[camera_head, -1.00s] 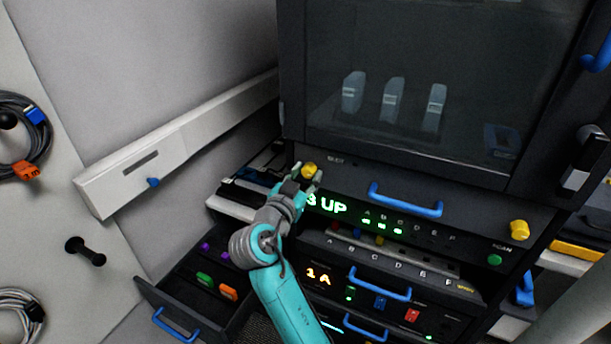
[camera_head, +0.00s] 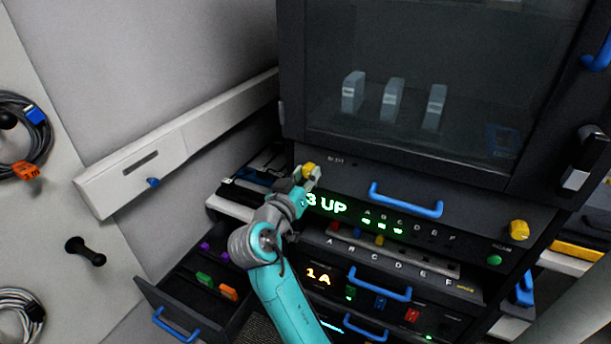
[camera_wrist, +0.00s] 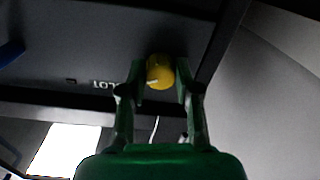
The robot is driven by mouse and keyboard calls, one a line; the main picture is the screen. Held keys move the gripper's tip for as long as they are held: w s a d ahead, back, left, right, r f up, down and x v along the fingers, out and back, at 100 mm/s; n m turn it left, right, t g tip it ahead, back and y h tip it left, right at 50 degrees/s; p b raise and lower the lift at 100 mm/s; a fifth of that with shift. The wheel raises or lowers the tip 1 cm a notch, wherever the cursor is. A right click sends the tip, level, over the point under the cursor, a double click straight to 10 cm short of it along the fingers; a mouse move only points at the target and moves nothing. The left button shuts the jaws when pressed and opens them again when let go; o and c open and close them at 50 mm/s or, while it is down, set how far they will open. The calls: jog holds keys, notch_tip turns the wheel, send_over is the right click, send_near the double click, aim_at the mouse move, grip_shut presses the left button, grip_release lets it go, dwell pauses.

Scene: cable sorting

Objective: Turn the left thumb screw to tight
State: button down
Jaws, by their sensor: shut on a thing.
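The left thumb screw (camera_head: 308,169) is a yellow knob at the left end of the dark panel below the glass door. My gripper (camera_head: 307,178) is at it, with its fingers on either side and shut on it. In the wrist view the yellow knob (camera_wrist: 160,71) sits between the two fingertips of my gripper (camera_wrist: 160,80), with a pale mark low on its face. Whether the screw is tight cannot be told. A second yellow thumb screw (camera_head: 519,230) is at the right end of the same panel.
A blue handle (camera_head: 405,200) sticks out from the panel to the right of my gripper. The lit "3 UP" display (camera_head: 326,205) is just below. An open drawer (camera_head: 190,306) with coloured connectors is at the lower left. A white rail (camera_head: 135,168) runs along the left wall.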

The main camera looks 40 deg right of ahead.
jog(key=n, duration=1.2)
jog(key=shift+n+g, duration=0.3)
dwell(0.3)
jog(key=c, duration=0.8)
grip_release()
jog(key=v, duration=1.2)
jog(key=shift+r, duration=0.1)
